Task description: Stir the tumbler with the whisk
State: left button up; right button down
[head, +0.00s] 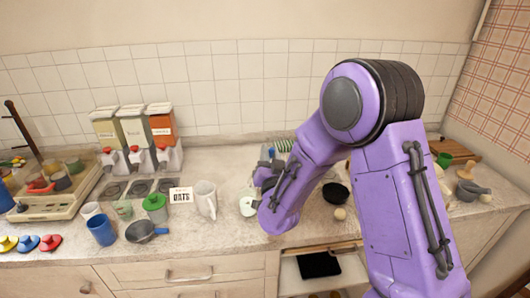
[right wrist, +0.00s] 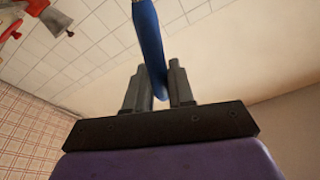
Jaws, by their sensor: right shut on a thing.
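My right gripper (head: 266,162) is over the counter in the head view, mostly hidden by my own arm. In the right wrist view the gripper (right wrist: 160,82) is shut on a slim blue handle (right wrist: 149,40), which I take for the whisk's. The whisk's wire end is not clear in either view. A pale cup with something green inside (head: 247,204) stands just left of my right forearm. I cannot tell which cup is the tumbler. My left gripper is not in view.
A white mug (head: 205,198), a sign (head: 181,196), a green-lidded jar (head: 155,208) and a small pan (head: 142,232) stand left of my arm. Dispensers (head: 135,135) are behind. A black bowl (head: 336,193) is to the right. An open drawer (head: 322,268) is below.

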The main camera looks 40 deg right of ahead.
jog(key=f+b, duration=0.2)
jog(key=f, duration=0.1)
jog(key=w+a+f+b, duration=0.1)
jog(key=f+b, duration=0.2)
jog(key=w+f+b, duration=0.1)
jog(key=f+b, duration=0.2)
jog(key=shift+w+a+f, duration=0.15)
jog(key=shift+f, duration=0.15)
jog(key=shift+r, duration=0.1)
